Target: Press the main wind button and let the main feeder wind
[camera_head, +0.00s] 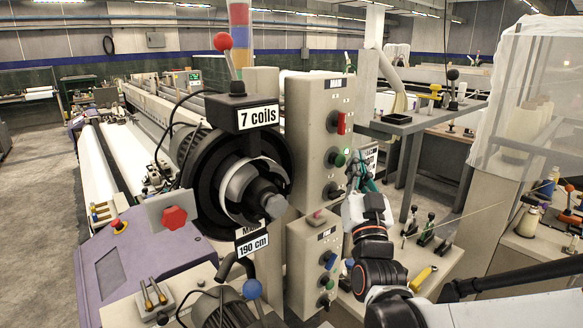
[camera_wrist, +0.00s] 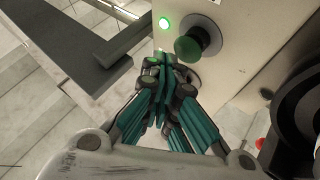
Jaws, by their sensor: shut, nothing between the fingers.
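The main feeder (camera_head: 235,175) is a large black round unit with a pale ring; its signs read "7 coils" (camera_head: 258,115) and "190 cm" (camera_head: 252,243). Right of it stands a beige control box (camera_head: 313,135) with a red switch, a green button (camera_head: 338,160) and a black knob (camera_head: 331,191). A small lamp (camera_head: 347,150) near the green button glows green. My gripper (camera_head: 362,172) is at the box's right side. In the wrist view, my shut, empty fingers are just below the green button (camera_wrist: 198,40), not over its face; whether they touch the box is unclear. The lit lamp (camera_wrist: 165,22) is left of the button.
A lower control box (camera_head: 313,265) with blue, green and red controls is under the upper one, close to my arm. A grey table (camera_head: 410,122) stands behind right. A bench with small clamps (camera_head: 425,230) is right of my arm. A red-ball lever (camera_head: 223,42) rises above the feeder.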

